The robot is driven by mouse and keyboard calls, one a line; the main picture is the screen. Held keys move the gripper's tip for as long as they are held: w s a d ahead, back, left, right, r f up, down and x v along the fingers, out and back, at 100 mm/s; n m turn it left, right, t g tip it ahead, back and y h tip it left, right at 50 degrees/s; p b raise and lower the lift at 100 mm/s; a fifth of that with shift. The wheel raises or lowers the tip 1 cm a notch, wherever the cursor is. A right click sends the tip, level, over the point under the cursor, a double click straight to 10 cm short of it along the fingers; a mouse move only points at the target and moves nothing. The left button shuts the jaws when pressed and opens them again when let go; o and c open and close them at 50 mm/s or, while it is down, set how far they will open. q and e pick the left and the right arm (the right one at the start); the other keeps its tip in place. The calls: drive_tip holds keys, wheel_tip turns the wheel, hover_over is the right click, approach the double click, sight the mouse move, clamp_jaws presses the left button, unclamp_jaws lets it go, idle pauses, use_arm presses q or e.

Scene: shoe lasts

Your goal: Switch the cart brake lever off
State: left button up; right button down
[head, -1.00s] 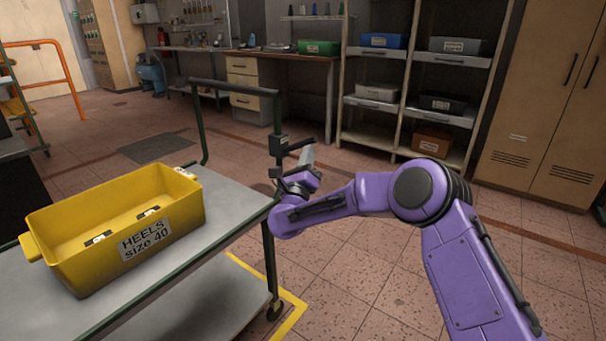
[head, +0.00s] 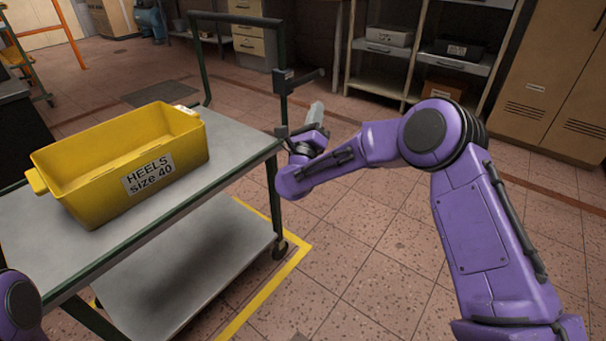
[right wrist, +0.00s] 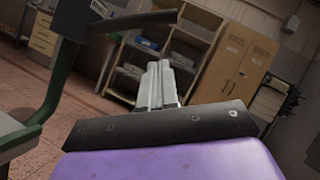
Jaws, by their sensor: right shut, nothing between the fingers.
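The cart (head: 235,150) stands at the left, with a grey top and a dark green frame. Its brake lever (head: 303,77) is a dark bar on the handle post (head: 283,100), sticking out to the right. My right gripper (head: 316,112) is shut and empty, below the lever and right of the post, apart from the lever. In the right wrist view its closed grey fingers (right wrist: 158,84) point ahead, with the lever (right wrist: 137,20) above them and slightly left. My left gripper is out of view; only a bit of purple arm shows at lower left.
A yellow box (head: 125,160) labelled HEELS size 40 sits on the cart top. Yellow floor tape (head: 265,290) borders the cart. Shelves (head: 410,60) and a beige cabinet (head: 550,90) stand at the back. The tiled floor right of the cart is clear.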

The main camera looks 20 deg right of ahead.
drive_tip(key=v, duration=1.7)
drive_tip(key=shift+a+f, duration=0.2)
drive_tip(key=shift+a, duration=0.2)
